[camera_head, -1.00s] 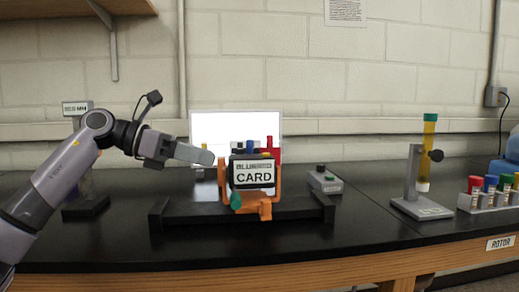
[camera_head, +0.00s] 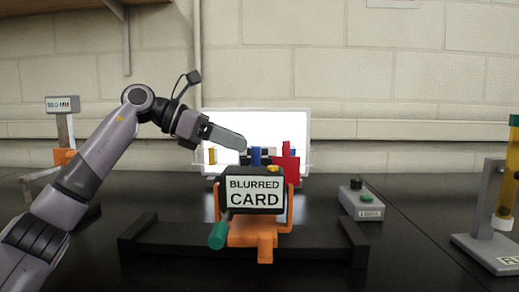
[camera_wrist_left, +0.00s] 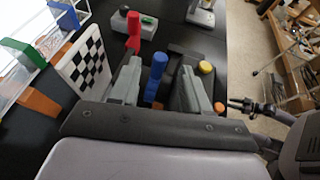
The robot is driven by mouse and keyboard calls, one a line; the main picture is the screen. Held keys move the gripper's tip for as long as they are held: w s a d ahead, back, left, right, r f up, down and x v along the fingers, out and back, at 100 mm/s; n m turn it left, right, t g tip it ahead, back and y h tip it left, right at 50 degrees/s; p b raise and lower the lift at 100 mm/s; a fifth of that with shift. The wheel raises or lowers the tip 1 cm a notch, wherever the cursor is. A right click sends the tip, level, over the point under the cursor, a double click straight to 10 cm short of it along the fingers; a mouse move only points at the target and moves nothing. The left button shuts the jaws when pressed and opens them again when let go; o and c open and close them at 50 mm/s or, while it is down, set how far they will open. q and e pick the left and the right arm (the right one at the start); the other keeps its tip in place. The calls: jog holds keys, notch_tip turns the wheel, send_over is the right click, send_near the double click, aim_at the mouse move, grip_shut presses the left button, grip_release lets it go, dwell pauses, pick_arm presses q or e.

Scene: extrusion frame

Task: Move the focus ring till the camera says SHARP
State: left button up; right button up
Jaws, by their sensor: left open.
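The camera (camera_head: 268,180) stands in an orange cradle (camera_head: 252,237) on a dark base. Its rear screen (camera_head: 254,193) reads "BLURRED CARD". A blue peg (camera_head: 256,156) and a red peg (camera_head: 288,165) stick up behind the screen. My left gripper (camera_head: 240,146) reaches in from the left, just above the camera body. In the left wrist view, my open left gripper (camera_wrist_left: 161,68) has its fingers either side of the blue peg (camera_wrist_left: 155,78), with no visible grip. The focus ring itself is not clearly visible. A dark pronged part (camera_wrist_left: 242,104), perhaps my right gripper, is too small to read.
A bright white panel (camera_head: 255,125) stands behind the camera. A checkered card (camera_wrist_left: 85,62) stands beside the left finger. A stand with a yellow tube (camera_head: 507,175) is at far right. A green handle (camera_head: 218,236) hangs at the cradle's left.

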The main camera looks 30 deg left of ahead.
aim_at(255, 148)
pick_arm(q)
jog(key=x, duration=0.5)
jog(key=shift+w+d+f, duration=0.1)
grip_shut()
